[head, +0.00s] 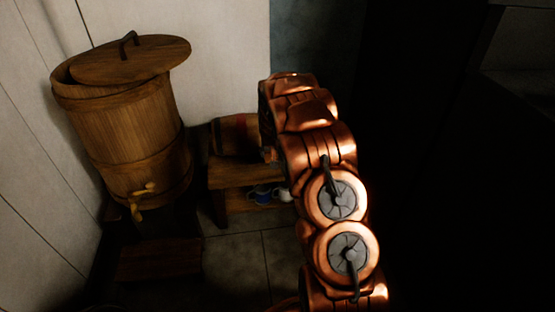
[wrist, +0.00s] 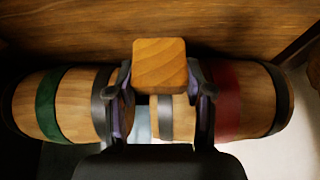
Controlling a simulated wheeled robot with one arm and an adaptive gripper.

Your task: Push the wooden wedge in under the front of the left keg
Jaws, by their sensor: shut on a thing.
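My gripper (wrist: 160,90) is shut on the wooden wedge (wrist: 160,62), a light wood block with a squarish face towards the wrist camera. A keg with a red band (wrist: 228,100) lies to the right of the gripper in the wrist view, and a keg with a green band (wrist: 62,103) lies to the left. The wedge is in front of the gap between them; contact cannot be told. In the head view the red-banded keg (head: 232,136) lies on a wooden bench (head: 240,174), left of my arm. The arm hides my gripper, the wedge and the green-banded keg there.
A large wooden barrel (head: 135,140) with a loose lid (head: 130,60) and a tap (head: 142,198) stands left of the bench. Blue and white crockery (head: 262,191) sits under the bench top. A low wooden box (head: 160,259) is on the floor. The right side is dark.

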